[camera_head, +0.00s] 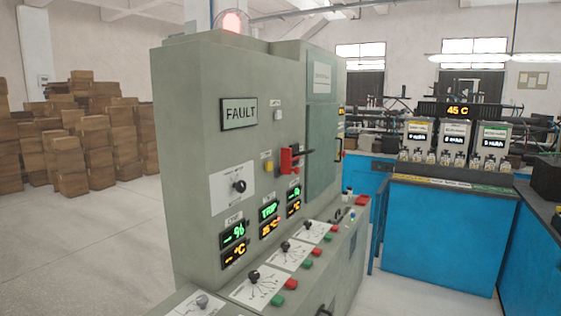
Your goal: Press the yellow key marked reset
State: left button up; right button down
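A grey-green control cabinet (200,130) stands in the middle of the view. On its front is a small yellow key (268,167), just left of a red switch with a dark handle (287,160). The lettering on or by the yellow key is too small to read. A FAULT sign (239,112) is above and to the left of the key. A green display (268,210) below it reads TRIP. A red lamp (233,21) on top of the cabinet looks lit. Neither of my grippers is in view.
A sloped console with black knobs (285,246) and red and green buttons juts out below the panel. Blue benches (440,235) with several battery testers stand at the right. Brown boxes (97,140) are stacked at the left. The floor (95,250) left of the cabinet is clear.

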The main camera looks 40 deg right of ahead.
aim_at(268, 165)
jog(key=i+l, duration=0.15)
jog(key=l, duration=0.2)
jog(key=i+l, duration=0.15)
jog(key=l, duration=0.25)
jog(key=i+l, duration=0.15)
jog(key=l, duration=0.2)
jog(key=i+l, duration=0.15)
jog(key=l, duration=0.25)
jog(key=i+l, duration=0.15)
jog(key=l, duration=0.2)
jog(key=i+l, duration=0.15)
jog(key=l, duration=0.25)
